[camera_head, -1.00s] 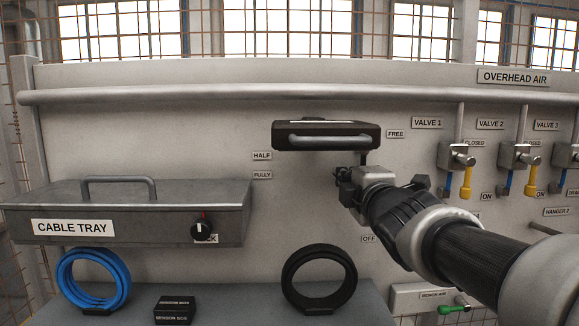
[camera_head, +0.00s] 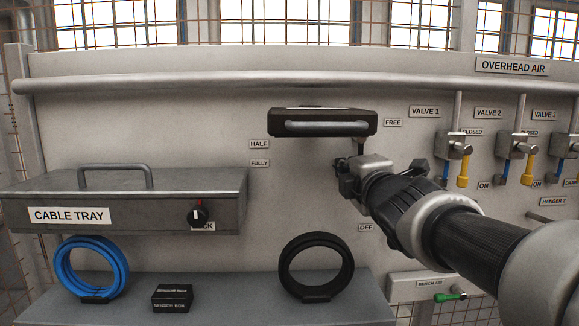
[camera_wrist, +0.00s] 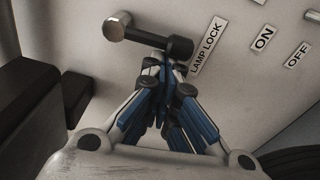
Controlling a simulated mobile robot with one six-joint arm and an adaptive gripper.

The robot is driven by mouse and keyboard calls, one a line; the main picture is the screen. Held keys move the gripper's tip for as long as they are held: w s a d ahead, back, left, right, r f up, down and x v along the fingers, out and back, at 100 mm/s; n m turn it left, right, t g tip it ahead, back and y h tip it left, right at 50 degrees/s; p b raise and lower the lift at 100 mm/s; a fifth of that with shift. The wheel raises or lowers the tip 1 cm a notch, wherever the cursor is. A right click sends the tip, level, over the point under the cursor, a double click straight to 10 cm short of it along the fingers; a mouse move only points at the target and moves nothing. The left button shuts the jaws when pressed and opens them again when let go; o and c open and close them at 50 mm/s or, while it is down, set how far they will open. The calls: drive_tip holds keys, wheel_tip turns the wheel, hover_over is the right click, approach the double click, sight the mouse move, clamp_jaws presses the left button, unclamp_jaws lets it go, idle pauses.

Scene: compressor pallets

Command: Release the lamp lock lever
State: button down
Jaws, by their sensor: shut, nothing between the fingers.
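The lamp lock lever (camera_wrist: 150,40) shows in the wrist view as a dark bar with a pale metal round end at the left and a black round end at the right. The LAMP LOCK label (camera_wrist: 206,47) is on the panel to its right. My gripper (camera_wrist: 160,65) is shut and empty, its blue fingers together, with the tips just below the lever's black end in the picture. I cannot tell whether they touch it. In the head view my gripper (camera_head: 343,168) is just below the black lamp (camera_head: 322,114) with its grey handle; the lever cannot be made out there.
FREE (camera_head: 393,123), HALF (camera_head: 259,144), FULLY (camera_head: 260,163) and OFF (camera_head: 365,228) labels surround the lamp area. A cable tray (camera_head: 130,207) stands left, valves (camera_head: 455,146) right. A black coil (camera_head: 316,267) and a blue coil (camera_head: 92,268) stand on the shelf below.

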drive_tip(key=shift+d, duration=0.1)
drive_tip(key=d+r+n+h+b, duration=0.1)
drive_tip(key=d+n, duration=0.7)
drive_tip(key=n, duration=0.8)
drive_tip(key=shift+r+g, duration=0.4)
drive_tip(key=shift+r, duration=0.15)
drive_tip(key=shift+n, duration=0.3)
